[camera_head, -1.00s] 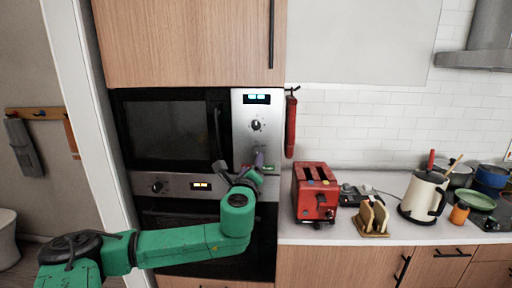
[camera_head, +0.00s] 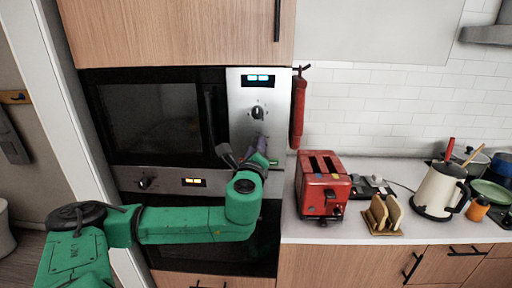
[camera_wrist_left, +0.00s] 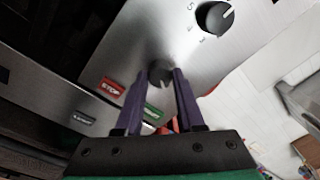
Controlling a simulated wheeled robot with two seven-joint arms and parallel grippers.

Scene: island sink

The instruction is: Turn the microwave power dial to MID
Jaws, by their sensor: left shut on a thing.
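The microwave (camera_head: 155,122) is built in, with a steel control panel (camera_head: 240,90) on its right. An upper black dial (camera_head: 257,112) sits below the lit display; it shows in the left wrist view (camera_wrist_left: 213,17) with numbers beside it. My left gripper (camera_head: 260,146) is at the panel's lower part. In the left wrist view its purple fingers (camera_wrist_left: 157,85) stand on either side of a lower dark dial (camera_wrist_left: 160,74), shut on it. This dial is hidden behind the gripper in the head view. The setting marks around it are not readable. My right gripper is not in view.
A red STOP button (camera_wrist_left: 112,87) and a green button (camera_wrist_left: 152,110) lie close to the fingers. An oven panel with a knob (camera_head: 145,183) is below.

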